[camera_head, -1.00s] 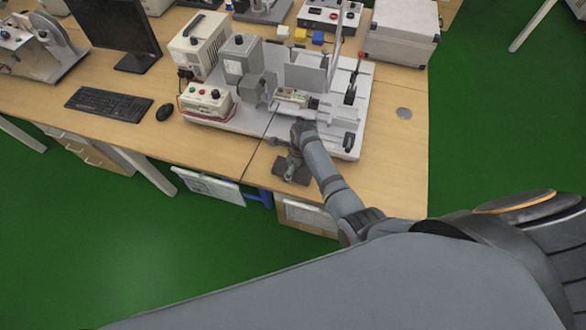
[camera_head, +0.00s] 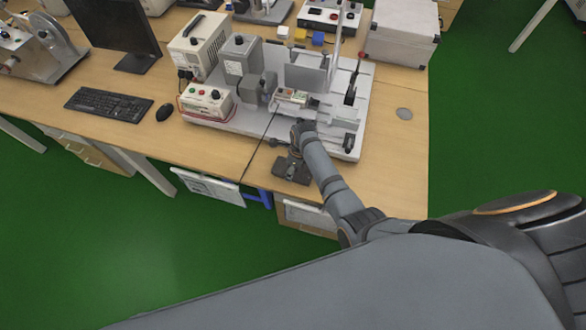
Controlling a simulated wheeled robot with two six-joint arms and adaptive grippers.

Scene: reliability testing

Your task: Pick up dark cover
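The dark cover (camera_head: 284,174), a small flat dark piece, lies at the front edge of the wooden table, just left of my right forearm. My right gripper (camera_head: 293,168) points down at the cover from above and hides part of it. Its fingers are dark and small against the dark piece, so I cannot tell whether they are open or shut, or whether they touch it. My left gripper is not in view.
A test machine on a white base plate (camera_head: 225,118) stands just behind the cover. A keyboard (camera_head: 108,103), a mouse (camera_head: 165,112) and a monitor (camera_head: 115,28) are on the left. A grey-white case (camera_head: 400,32) stands at the back right.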

